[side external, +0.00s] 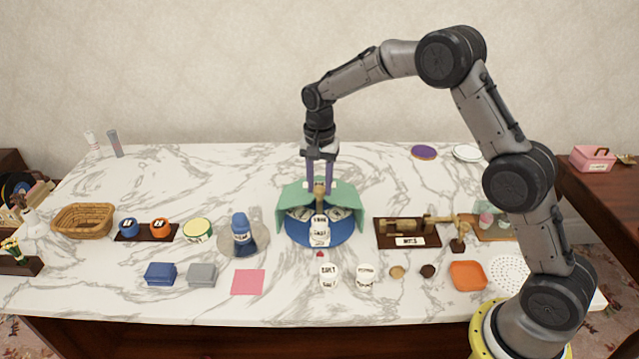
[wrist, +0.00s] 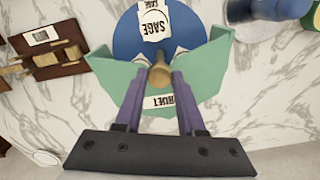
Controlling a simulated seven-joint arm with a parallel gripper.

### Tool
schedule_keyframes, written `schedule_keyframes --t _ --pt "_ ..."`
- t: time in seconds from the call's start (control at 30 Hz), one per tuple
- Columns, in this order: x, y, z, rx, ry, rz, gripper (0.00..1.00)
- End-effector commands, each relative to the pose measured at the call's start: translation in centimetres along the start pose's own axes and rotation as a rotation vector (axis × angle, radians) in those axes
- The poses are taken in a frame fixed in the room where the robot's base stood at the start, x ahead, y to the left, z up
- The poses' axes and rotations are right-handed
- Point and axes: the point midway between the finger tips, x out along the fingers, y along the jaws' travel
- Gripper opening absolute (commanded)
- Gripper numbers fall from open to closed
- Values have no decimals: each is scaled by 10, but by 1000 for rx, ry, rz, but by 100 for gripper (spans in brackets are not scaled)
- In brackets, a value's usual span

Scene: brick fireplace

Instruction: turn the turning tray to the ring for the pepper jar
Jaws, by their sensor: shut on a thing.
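The turning tray is a blue disc (side external: 345,236), with a green curved screen (side external: 346,199) around its back. It also shows in the wrist view (wrist: 128,40), where one label on it reads SAGE (wrist: 154,27). Its tan wooden knob (side external: 319,190) stands near the middle. My gripper (wrist: 163,78) is shut on the knob, with one purple finger on each side. A small red marker (side external: 319,254) lies in front of the tray. Two white labelled jars (side external: 328,275) (side external: 365,275) stand in front of it; their words are too small to read surely.
A wooden latch board (side external: 390,238) lies to the right. A wicker basket (side external: 82,220) and blue and orange pots are at left. The marble behind the tray is clear.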

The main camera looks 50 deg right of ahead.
Motion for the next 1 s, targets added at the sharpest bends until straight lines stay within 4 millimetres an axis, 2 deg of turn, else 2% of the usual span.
schedule_keyframes --t 0.37,1.0 --pt "-1 0 0 -56 0 0 0" --pt "-2 0 -1 -357 -1 -1 0"
